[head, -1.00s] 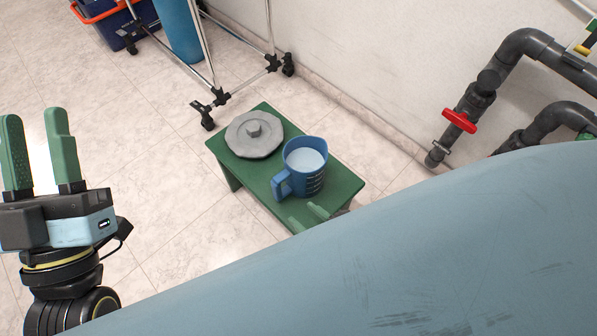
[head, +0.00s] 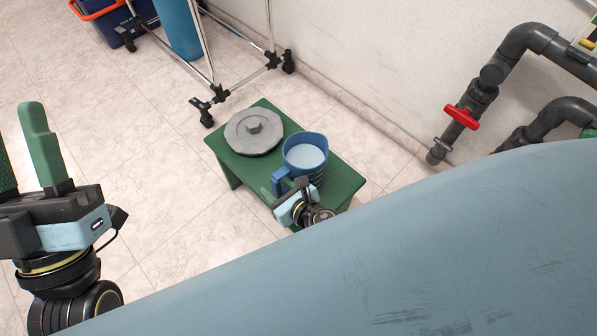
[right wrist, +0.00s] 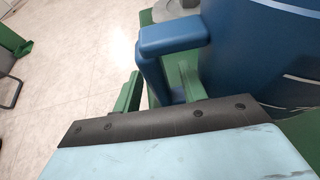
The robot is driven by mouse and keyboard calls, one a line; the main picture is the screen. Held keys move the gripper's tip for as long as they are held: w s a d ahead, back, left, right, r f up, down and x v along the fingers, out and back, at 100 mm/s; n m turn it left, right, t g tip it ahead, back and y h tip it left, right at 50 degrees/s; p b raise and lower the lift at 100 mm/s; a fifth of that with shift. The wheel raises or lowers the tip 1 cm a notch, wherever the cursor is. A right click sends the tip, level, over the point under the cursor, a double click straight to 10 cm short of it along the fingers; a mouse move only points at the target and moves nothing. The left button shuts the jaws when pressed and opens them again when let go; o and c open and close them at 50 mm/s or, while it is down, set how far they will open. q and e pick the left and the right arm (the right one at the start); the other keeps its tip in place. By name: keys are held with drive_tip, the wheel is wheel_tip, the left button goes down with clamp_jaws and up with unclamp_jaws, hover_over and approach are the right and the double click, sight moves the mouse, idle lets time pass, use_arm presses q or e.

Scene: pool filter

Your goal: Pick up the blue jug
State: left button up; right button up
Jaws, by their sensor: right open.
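The blue jug (head: 304,160) stands upright on a green stool (head: 343,182), filled with something pale up near its rim. Its handle (head: 279,182) faces the front left. My right gripper (head: 284,191) is at the handle, low over the stool's front edge. In the right wrist view the jug (right wrist: 262,50) fills the upper right, and the open green fingers (right wrist: 157,88) are on either side of the handle (right wrist: 172,36). Whether they touch it I cannot tell. My left gripper (head: 19,135) is open and empty at the left edge, far from the jug.
A grey round lid (head: 253,133) lies on the stool beside the jug. A wheeled metal rack (head: 213,95) stands behind. Pipes with a red valve handle (head: 461,117) are along the wall at right. A large blue-grey surface (head: 400,240) covers the lower right. Floor at left is clear.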

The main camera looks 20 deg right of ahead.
clamp_jaws()
drive_tip(key=shift+w+r, duration=0.15)
idle(0.4)
drive_tip(key=shift+r, duration=0.15)
